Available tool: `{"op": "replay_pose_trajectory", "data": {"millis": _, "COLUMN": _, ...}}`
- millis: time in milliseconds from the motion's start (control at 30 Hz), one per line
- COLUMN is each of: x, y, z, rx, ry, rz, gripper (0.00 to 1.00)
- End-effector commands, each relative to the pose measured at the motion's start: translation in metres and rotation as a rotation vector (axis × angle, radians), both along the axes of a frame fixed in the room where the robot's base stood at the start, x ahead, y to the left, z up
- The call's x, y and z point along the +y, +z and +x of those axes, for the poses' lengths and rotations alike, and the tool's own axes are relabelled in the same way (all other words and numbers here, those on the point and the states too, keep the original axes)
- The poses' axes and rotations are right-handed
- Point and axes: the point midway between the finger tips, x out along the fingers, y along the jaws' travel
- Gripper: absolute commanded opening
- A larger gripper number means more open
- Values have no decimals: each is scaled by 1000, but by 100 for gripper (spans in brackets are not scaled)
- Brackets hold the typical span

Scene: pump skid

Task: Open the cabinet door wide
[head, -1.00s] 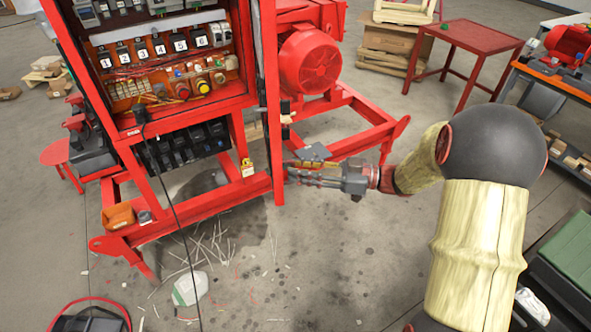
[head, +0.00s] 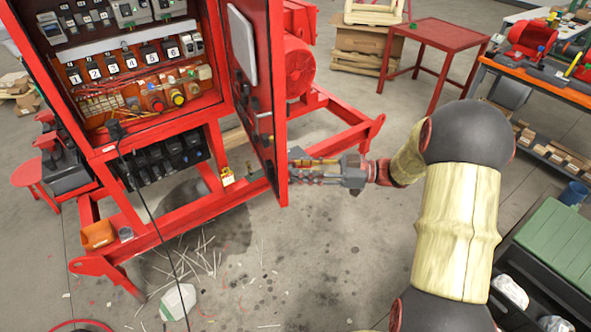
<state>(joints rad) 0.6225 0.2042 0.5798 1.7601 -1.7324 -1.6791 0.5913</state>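The red cabinet (head: 82,152) stands at the left with its front open, showing its breakers and wiring. Its red door (head: 277,100) hangs at the cabinet's right side and stands well out from the opening. I see the door's inner face, with a white panel (head: 243,45) on it, at a slant. My gripper (head: 294,171) is at the lower part of the door's free edge, on its right. Its fingertips are at or just beside that edge; I cannot tell whether they touch or grip it.
The red skid frame (head: 350,133) and motor (head: 299,65) stand behind the door. A red table (head: 440,38) is at the back, and a workbench (head: 545,85) is at the right. A black cable (head: 150,215) hangs before the cabinet.

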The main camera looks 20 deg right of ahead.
Motion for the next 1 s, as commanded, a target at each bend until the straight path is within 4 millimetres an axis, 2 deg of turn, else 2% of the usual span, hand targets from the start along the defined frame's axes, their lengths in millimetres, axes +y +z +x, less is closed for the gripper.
{"op": "replay_pose_trajectory", "data": {"millis": 133, "x": -6, "y": 1, "z": 1, "rx": -1, "ry": -3, "rz": 0, "gripper": 26}}
{"op": "replay_pose_trajectory", "data": {"millis": 767, "x": -6, "y": 0, "z": 1, "rx": 0, "ry": -2, "rz": 0, "gripper": 26}}
{"op": "replay_pose_trajectory", "data": {"millis": 800, "x": -6, "y": 0, "z": 1, "rx": 0, "ry": -2, "rz": 0, "gripper": 28}}
{"op": "replay_pose_trajectory", "data": {"millis": 1000, "x": -5, "y": 0, "z": 5, "rx": -5, "ry": -18, "rz": -15, "gripper": 17}}
